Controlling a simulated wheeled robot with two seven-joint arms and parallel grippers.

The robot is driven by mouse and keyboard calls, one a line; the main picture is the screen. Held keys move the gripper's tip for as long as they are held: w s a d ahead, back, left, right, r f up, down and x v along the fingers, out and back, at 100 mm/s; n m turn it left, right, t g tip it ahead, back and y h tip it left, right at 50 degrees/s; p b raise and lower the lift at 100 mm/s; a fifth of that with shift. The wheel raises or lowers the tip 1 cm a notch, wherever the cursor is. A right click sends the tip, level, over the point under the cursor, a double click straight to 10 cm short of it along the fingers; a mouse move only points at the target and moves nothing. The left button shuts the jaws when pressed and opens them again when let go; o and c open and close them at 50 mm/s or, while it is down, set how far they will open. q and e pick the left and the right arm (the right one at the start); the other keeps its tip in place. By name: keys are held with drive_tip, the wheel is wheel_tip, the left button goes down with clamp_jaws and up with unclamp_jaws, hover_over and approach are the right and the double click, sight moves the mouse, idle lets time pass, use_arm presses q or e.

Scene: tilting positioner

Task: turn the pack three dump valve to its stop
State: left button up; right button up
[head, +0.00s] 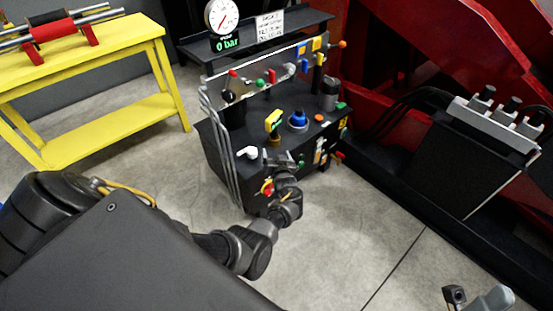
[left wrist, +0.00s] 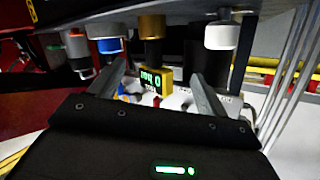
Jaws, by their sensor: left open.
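The black hydraulic pack (head: 222,150) stands on the floor in the head view, with several valves and knobs. Which one is the pack three dump valve I cannot tell. A red and yellow knob (head: 267,187) sits low on its front, beside my left wrist. My left gripper (head: 284,162) is at the pack's near edge, close to a white handle (head: 248,153). In the left wrist view its fingers (left wrist: 155,92) are apart, with nothing seen held between them. Beyond them is a yellow box with green digits (left wrist: 152,80), below a brass-coloured fitting (left wrist: 151,27).
A pressure gauge (head: 222,16) above a "0 bar" display tops the pack. A blue knob (head: 298,119) and a yellow block (head: 273,121) stand on its deck. Grey pipes (head: 222,150) run down its left side. A yellow bench (head: 90,55) is left; red machinery (head: 440,50) is right.

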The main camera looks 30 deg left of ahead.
use_arm(q)
drive_tip(key=shift+s+d+f+m+h, duration=0.15)
drive_tip(key=shift+s+d+f+h, duration=0.1)
drive_tip(key=shift+f, duration=0.2)
drive_tip(key=shift+s+d+f+m+h, duration=0.15)
drive_tip(key=shift+s+f, duration=0.1)
drive_tip(key=shift+f, duration=0.2)
